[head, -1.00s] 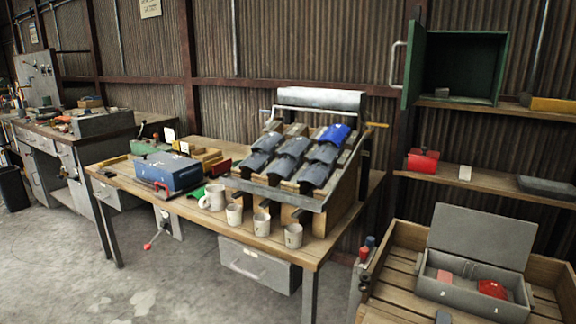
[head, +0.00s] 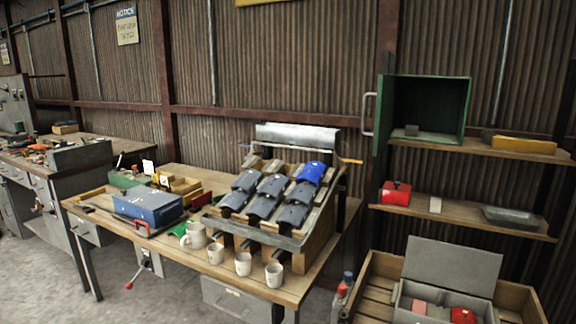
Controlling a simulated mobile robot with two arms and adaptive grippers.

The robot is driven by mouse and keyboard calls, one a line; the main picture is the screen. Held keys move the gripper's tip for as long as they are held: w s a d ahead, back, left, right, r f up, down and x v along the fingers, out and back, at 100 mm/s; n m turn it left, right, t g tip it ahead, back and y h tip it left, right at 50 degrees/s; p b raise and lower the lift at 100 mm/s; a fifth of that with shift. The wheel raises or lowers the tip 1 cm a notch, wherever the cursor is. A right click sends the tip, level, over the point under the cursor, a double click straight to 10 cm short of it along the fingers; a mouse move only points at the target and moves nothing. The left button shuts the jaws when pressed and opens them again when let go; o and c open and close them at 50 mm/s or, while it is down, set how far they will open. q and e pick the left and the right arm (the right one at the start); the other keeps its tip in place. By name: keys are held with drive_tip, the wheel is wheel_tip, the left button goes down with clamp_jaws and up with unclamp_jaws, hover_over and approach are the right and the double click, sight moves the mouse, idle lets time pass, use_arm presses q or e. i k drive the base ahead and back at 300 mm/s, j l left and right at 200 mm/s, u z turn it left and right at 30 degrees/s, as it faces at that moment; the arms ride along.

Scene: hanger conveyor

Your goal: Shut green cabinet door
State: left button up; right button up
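The green cabinet (head: 468,108) stands on the upper wall shelf at the right. Its front is open and its dark inside shows. The green door (head: 384,113) stands swung out at the cabinet's left side, seen nearly edge-on. A pale handle (head: 367,114) sticks out to the left of the door. Neither of my grippers is in the head view.
The upper shelf (head: 475,148) also bears a yellow box (head: 524,145). A red box (head: 396,193) and a grey tray (head: 509,217) stand on the lower shelf. A wooden crate (head: 366,277) with an open grey toolbox (head: 452,270) stands below. A workbench (head: 222,268) with mugs is at the left.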

sight(384, 95)
drive_tip(key=i+j+z, duration=0.1)
drive_tip(key=z, duration=0.75)
drive_tip(key=i+j+z, duration=0.1)
drive_tip(key=j+z, duration=0.25)
drive_tip(key=j, duration=0.65)
drive_tip(key=j+z, duration=0.35)
drive_tip(key=j, duration=0.7)
drive_tip(key=i+j, duration=0.1)
drive_tip(key=i, duration=0.2)
drive_tip(key=i+j, duration=0.1)
drive_tip(key=i, duration=0.25)
drive_tip(key=i+z, duration=0.1)
drive_tip(key=i+l, duration=0.05)
drive_tip(key=i, duration=0.05)
